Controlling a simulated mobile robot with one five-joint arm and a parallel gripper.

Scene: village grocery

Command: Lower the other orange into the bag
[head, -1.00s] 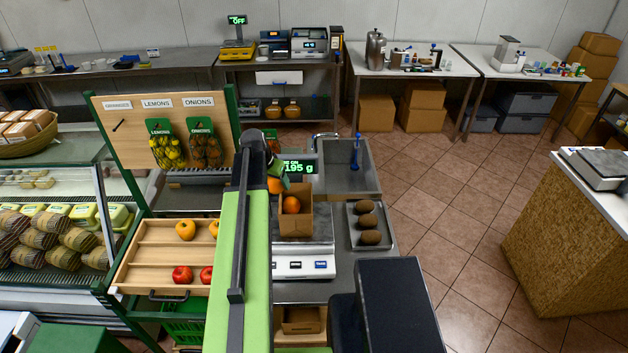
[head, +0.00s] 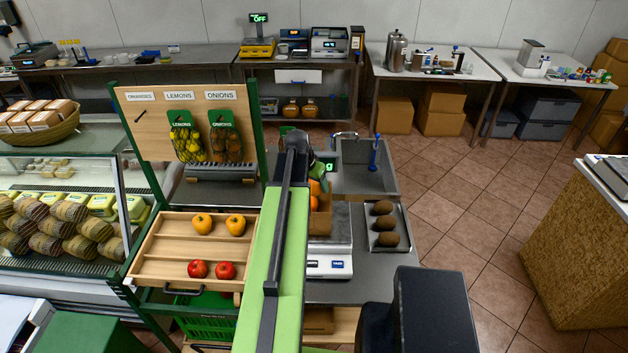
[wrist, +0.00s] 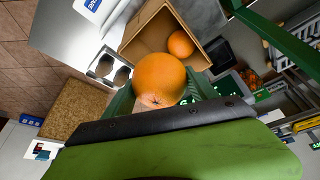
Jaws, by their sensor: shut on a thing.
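An orange (wrist: 160,78) is held between the green fingers of my gripper (wrist: 160,98) in the wrist view. Beyond it is the open brown bag (wrist: 146,30), with another orange (wrist: 181,43) inside. The held orange overlaps the bag's opening in that view; its exact height above the bag is unclear. In the head view the bag (head: 321,224) stands on the scale (head: 340,240), partly hidden by my arm. My gripper (head: 318,178) is above the bag there, and only slivers of orange show beside the arm.
A tray of brown kiwi-like fruit (head: 384,248) lies right of the scale, with a sink (head: 355,180) behind. A wooden rack (head: 160,248) with yellow and red fruit stands left. A scale display (head: 327,165) is mostly hidden by my arm.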

